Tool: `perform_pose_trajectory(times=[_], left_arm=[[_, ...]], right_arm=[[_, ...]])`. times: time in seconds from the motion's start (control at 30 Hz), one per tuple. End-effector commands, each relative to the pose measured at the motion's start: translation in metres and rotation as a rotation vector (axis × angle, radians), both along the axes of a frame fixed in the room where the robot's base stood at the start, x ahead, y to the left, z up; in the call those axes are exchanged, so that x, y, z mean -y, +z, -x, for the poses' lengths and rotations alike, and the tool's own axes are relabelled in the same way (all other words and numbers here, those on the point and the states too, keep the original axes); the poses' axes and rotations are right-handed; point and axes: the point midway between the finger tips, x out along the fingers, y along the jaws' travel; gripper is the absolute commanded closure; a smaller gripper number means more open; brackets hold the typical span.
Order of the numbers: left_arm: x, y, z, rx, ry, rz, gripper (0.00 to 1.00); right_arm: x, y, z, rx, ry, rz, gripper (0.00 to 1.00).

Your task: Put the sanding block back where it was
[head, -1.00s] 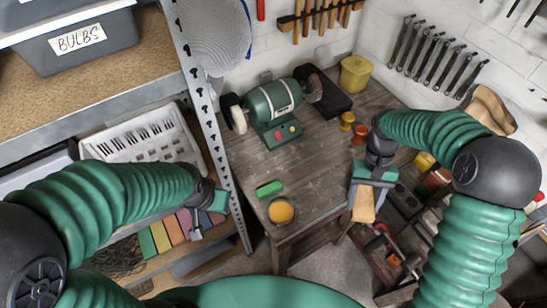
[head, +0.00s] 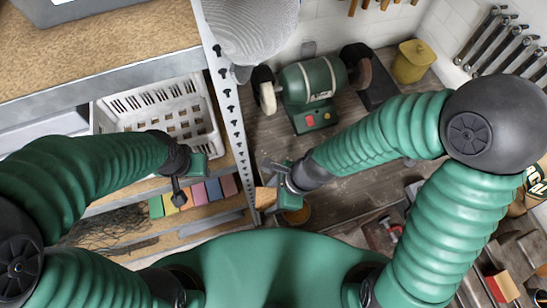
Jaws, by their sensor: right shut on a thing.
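A tan block (head: 265,197), which looks like the sanding block, is held by my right gripper (head: 277,190). The gripper is shut on it at the left front edge of the workbench (head: 345,187), beside the perforated shelf post. The gripper hides part of the block. My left gripper (head: 178,192) hangs in front of the lower shelf, apart from the block. It is dark and small, and I cannot tell whether its fingers are apart.
A green bench grinder (head: 313,92) and a yellow bin (head: 412,62) stand at the back of the bench. A perforated post (head: 232,120) rises left of the block. A white basket (head: 165,118) and several coloured pieces (head: 198,194) sit on the shelves.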

Motion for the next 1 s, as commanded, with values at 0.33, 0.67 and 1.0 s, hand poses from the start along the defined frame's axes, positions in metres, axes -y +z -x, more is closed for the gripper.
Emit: perform_pose_trajectory(times=[0.33,0.67,1.0], left_arm=[[0.000,0.025,0.000,0.001,0.000,0.000,0.57],[0.000,0.042,0.000,0.000,0.000,0.000,0.57],[0.000,0.050,0.000,0.000,0.000,0.000,0.57]], right_arm=[[-0.002,-0.003,-0.064,0.000,-0.036,-0.002,0.82],[-0.005,-0.014,-0.142,0.003,-0.035,-0.001,0.82],[-0.004,-0.050,-0.156,-0.001,-0.035,-0.002,0.82]])
